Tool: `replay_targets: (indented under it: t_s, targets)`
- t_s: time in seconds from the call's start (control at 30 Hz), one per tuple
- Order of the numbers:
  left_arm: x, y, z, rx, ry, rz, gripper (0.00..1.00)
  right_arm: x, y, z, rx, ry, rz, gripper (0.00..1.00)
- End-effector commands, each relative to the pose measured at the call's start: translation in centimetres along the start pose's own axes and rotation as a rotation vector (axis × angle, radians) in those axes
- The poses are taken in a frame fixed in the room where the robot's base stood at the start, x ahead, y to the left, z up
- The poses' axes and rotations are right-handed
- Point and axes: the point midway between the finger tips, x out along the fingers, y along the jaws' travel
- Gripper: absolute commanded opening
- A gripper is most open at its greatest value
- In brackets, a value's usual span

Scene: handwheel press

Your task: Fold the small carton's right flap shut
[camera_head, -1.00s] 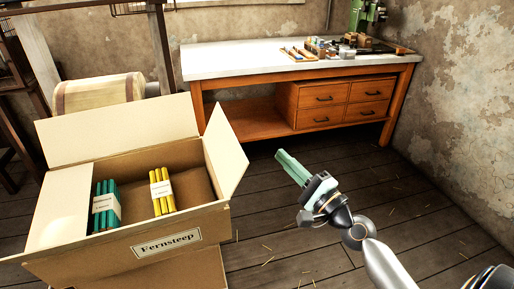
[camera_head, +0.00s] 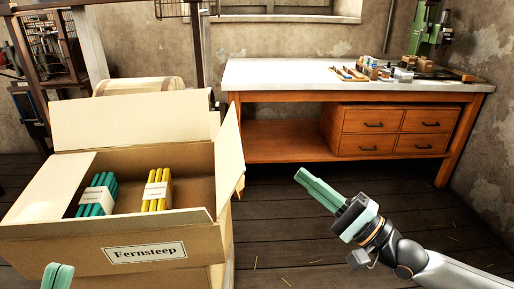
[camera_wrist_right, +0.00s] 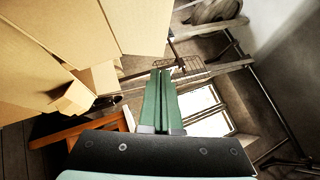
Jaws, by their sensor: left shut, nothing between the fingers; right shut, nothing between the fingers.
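The open carton (camera_head: 205,245) labelled "Fernsteep" stands at the left in the head view, with its flaps up or spread. Its right flap (camera_head: 229,155) stands up, leaning outward. A green bundle (camera_head: 98,195) and a yellow bundle (camera_head: 157,190) lie inside. My right gripper (camera_head: 304,178) is shut and empty, to the right of the right flap and apart from it. In the right wrist view its green fingers (camera_wrist_right: 160,100) are together, with tan cardboard panels (camera_wrist_right: 130,25) at upper left. My left gripper (camera_head: 58,275) shows only its shut fingertips at the bottom left, before the carton front.
A workbench (camera_head: 275,90) with drawers stands behind, with a green machine (camera_head: 428,30) and small items on top. A tan roll (camera_head: 140,86) is behind the carton. Floor between the carton and my right arm is clear.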

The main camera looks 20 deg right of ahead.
Motion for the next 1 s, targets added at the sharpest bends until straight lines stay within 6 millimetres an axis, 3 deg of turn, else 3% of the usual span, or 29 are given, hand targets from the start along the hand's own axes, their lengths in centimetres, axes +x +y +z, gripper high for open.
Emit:
replay_targets:
  t_s: [0.47, 0.83, 1.0]
  targets:
    - [-0.2, 0.1, 0.3, -0.006, -0.004, 0.000, 0.00, 4.6, -0.2, -0.1, 0.001, 0.002, -0.007, 0.00]
    - [-0.1, 0.1, 0.2, -0.005, -0.004, 0.000, 0.00, 9.9, -0.2, 0.0, 0.002, 0.000, -0.006, 0.00]
    - [0.3, -0.1, -0.1, 0.001, -0.003, 0.002, 0.00, 11.2, -0.2, 1.4, 0.005, 0.001, -0.004, 0.00]
